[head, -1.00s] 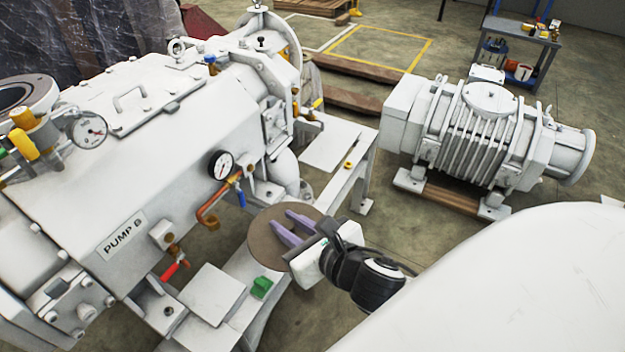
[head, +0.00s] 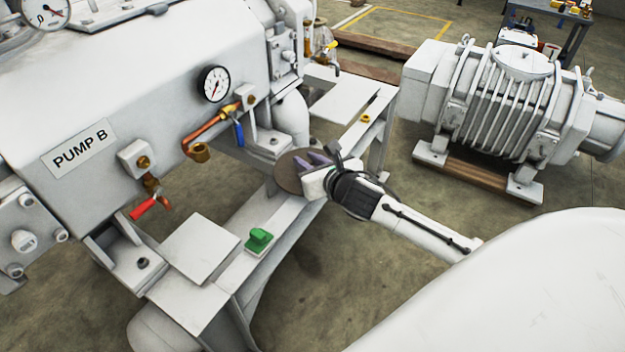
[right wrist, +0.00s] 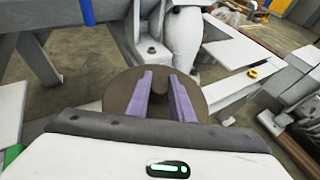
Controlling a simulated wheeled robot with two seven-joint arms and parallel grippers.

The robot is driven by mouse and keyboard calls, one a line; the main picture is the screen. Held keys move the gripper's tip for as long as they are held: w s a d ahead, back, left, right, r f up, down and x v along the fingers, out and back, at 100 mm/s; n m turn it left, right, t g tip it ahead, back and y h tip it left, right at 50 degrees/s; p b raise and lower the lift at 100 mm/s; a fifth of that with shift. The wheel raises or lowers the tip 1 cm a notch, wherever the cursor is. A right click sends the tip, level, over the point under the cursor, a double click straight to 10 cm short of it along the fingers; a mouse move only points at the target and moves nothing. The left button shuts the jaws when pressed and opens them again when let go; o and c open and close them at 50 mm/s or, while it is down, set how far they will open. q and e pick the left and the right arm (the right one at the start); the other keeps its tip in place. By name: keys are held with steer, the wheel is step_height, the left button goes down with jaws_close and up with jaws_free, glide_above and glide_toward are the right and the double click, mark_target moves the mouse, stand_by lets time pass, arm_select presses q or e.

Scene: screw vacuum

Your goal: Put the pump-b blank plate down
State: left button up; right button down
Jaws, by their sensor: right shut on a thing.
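The pump-b blank plate (head: 287,178) is a thin brown disc. My right gripper (head: 315,160) is shut on it, with the purple fingers over its upper face. The right wrist view shows the plate (right wrist: 116,92) under the fingers (right wrist: 160,90), which stand either side of a dark knob (right wrist: 160,78) at its middle. The plate is at the white base frame (head: 262,212) of pump B (head: 120,90), beyond the green handle. I cannot tell whether it touches the frame. My left gripper is not in view.
A green handle (head: 258,240) sits on the frame rail, with a bare flat pad (head: 200,248) beside it. A copper pipe (head: 212,130) and a red-handled valve (head: 150,207) stick out from the pump. A ribbed machine (head: 510,110) stands right on timber.

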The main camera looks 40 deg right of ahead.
steer(key=shift+f, duration=0.8)
step_height(320, 180, down, 3)
steer(key=shift+f+b, duration=0.15)
steer(key=shift+b, duration=1.05)
steer(key=shift+f, duration=0.2)
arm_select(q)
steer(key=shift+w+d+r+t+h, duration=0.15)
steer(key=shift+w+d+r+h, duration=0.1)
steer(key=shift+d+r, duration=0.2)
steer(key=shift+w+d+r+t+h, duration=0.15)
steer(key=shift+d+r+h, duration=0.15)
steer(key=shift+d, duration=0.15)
arm_select(e)
steer(key=shift+r, duration=0.15)
steer(key=c, duration=2)
jaws_free()
steer(key=shift+f, duration=0.25)
steer(key=o, duration=0.4)
steer(key=shift+o, duration=0.2)
steer(key=shift+r, duration=0.1)
